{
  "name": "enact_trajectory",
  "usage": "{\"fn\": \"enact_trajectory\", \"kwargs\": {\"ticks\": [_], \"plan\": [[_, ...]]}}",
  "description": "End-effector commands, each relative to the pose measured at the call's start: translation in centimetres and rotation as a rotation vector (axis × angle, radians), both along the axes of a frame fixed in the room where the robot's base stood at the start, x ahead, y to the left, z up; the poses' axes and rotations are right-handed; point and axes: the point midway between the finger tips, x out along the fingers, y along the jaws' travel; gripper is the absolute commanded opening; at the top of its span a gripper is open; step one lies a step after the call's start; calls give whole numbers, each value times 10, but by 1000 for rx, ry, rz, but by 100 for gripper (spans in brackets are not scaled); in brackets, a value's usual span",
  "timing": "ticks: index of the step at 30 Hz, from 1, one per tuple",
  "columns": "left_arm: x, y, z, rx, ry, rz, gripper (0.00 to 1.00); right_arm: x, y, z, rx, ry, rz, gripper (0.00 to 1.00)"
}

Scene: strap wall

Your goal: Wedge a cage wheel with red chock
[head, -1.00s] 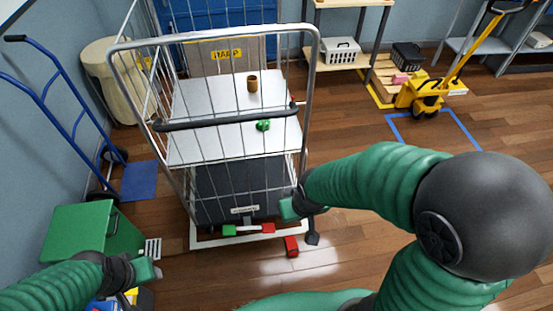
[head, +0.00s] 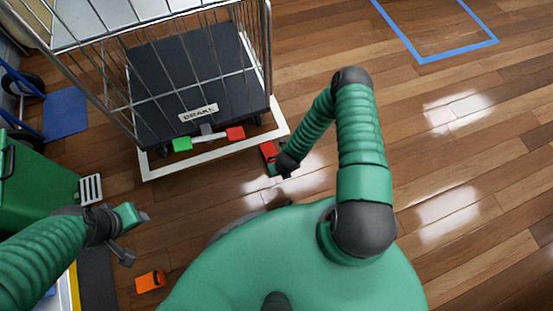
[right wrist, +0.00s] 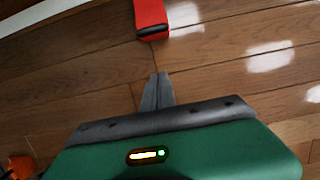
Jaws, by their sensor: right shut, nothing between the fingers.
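The red chock (head: 268,151) lies on the wood floor just outside the front right corner of the white floor frame. It also shows at the top of the right wrist view (right wrist: 151,14). The wire cage (head: 200,75) stands inside the frame; its wheels are mostly hidden under the dark base. My right gripper (head: 275,169) is low beside the chock. In the right wrist view its fingers (right wrist: 157,90) are shut and empty, with floor between their tips and the chock. My left gripper (head: 143,217) is at lower left, away from the cage; its jaw opening is unclear.
A green pedal (head: 182,144) and a red pedal (head: 235,133) stick out under the cage's "BRAKE" label. A green bin (head: 40,190) stands at left. An orange block (head: 150,281) lies on the floor near my left arm. The floor at right is clear.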

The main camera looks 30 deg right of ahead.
Motion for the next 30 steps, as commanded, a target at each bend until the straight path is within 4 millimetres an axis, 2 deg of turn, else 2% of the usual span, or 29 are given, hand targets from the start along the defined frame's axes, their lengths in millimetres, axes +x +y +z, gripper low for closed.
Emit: {"fn": "enact_trajectory", "kwargs": {"ticks": [12,15,18,21,30], "plan": [[0,0,-62,0,0,0,44,19,-4,-86,-1,1,11,0],[0,0,-76,0,0,0,44,27,-6,-102,-1,-1,12,0],[0,0,-86,0,0,0,44,46,-10,-97,-2,-3,14,0],[0,0,-92,0,0,0,44,56,-13,-95,-4,0,14,0],[0,0,-92,0,0,0,44,62,-14,-91,1,2,10,0]]}}
